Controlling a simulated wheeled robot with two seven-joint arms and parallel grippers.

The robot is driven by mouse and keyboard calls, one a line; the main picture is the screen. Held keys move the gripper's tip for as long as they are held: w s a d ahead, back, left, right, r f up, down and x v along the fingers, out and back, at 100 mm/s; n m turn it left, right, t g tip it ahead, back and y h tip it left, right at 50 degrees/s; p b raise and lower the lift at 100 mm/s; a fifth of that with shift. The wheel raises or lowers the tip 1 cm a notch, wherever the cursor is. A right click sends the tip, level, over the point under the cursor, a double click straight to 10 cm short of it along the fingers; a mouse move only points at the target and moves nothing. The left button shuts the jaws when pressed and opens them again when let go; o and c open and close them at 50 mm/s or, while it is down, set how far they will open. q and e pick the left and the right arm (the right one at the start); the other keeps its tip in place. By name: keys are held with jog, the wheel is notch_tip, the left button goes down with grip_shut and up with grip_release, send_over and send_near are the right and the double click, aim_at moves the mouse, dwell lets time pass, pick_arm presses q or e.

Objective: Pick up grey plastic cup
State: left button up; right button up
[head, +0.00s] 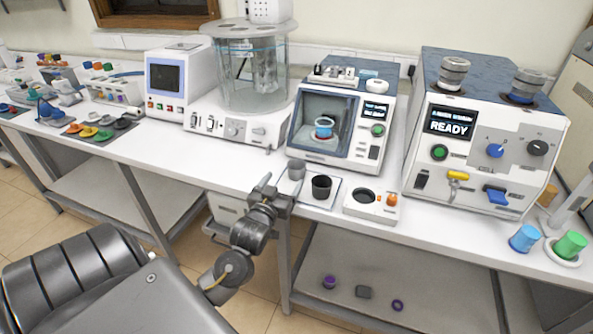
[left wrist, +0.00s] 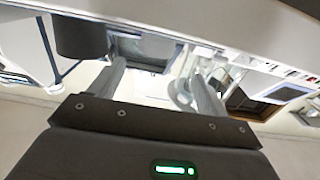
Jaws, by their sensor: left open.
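A dark grey, almost black cup (head: 321,188) stands upright on a small white mat (head: 318,204) near the bench's front edge in the head view. In the left wrist view, a dark cylinder (left wrist: 80,37), probably the dark cup, appears at upper left, outside the spread fingers (left wrist: 162,82). My right gripper is not in view.
A small white device (head: 370,203) with a round well stands right of the cup. Behind it is a windowed machine (head: 340,125) holding a blue vessel. A large machine reading READY (head: 485,135) stands at right. A lower shelf (head: 360,270) lies under the bench (head: 230,172).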

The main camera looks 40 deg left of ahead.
aim_at(293, 170)
pick_arm(q)
jog(key=shift+x, duration=1.05)
jog(key=shift+w+r+p, duration=0.1)
jog(key=shift+w+p, duration=0.2)
jog(key=x, duration=0.2)
jog(key=p+x, duration=0.1)
jog(key=x, duration=0.1)
jog(key=shift+w+d+f, duration=0.1)
jog(key=shift+w+f, duration=0.15)
jog(key=shift+w, duration=0.1)
jog(key=c, duration=1.1)
jog(key=shift+o, duration=0.2)
